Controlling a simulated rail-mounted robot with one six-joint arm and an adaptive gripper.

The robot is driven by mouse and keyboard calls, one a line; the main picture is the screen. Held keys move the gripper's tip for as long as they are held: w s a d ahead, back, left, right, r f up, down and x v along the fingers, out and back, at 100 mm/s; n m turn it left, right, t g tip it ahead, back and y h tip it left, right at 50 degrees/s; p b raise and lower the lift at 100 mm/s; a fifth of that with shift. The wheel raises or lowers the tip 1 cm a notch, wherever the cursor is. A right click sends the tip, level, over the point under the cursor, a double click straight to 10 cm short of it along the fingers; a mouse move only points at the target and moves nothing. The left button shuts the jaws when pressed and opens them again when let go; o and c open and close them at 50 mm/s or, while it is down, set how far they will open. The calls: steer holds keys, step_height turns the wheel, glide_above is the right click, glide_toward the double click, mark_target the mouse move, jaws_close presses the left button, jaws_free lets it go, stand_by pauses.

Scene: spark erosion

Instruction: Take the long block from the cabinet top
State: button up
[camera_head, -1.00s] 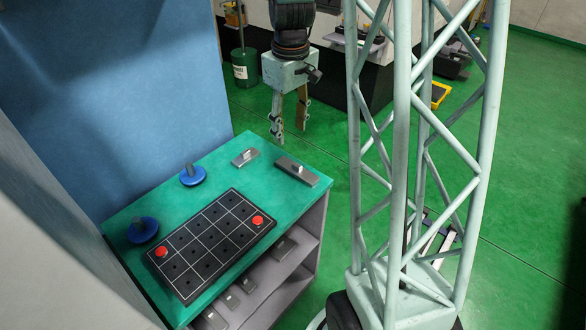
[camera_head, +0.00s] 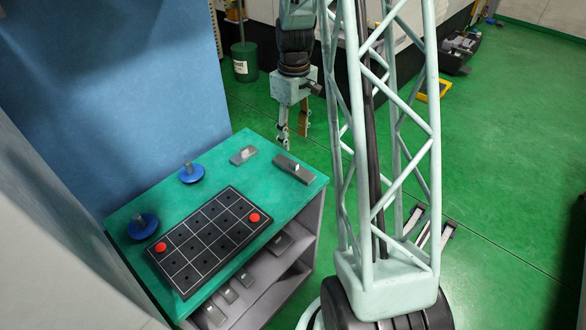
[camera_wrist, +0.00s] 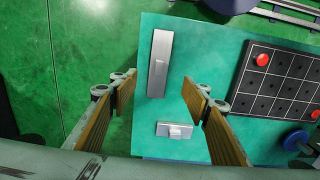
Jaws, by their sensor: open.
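The long block (camera_head: 293,169) is a grey bar with a small light raised piece in its middle. It lies on the green cabinet top (camera_head: 165,195), near the right edge in the head view. In the wrist view the long block (camera_wrist: 160,64) lies lengthwise ahead of the fingertips, between their lines. My gripper (camera_head: 293,142) is open and empty, above the far right part of the cabinet top. In the wrist view my gripper (camera_wrist: 160,95) has its two brown-padded fingers wide apart. A shorter grey block (camera_head: 243,155) lies beside the long one; it also shows in the wrist view (camera_wrist: 175,130).
A black grid board (camera_head: 210,238) with two red pieces lies on the cabinet top. Two blue round-based knobs (camera_head: 192,173) (camera_head: 143,226) stand along its back side. Several grey blocks sit on the shelf below (camera_head: 262,270). A blue wall (camera_head: 140,100) rises behind.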

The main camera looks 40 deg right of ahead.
mark_target(294, 163)
steer(key=shift+f, duration=4.3)
steer(key=shift+w+d+f+b, duration=0.1)
steer(key=shift+f+b, duration=0.25)
steer(key=shift+f, duration=2.2)
steer(key=shift+c, duration=0.6)
steer(key=c, duration=1)
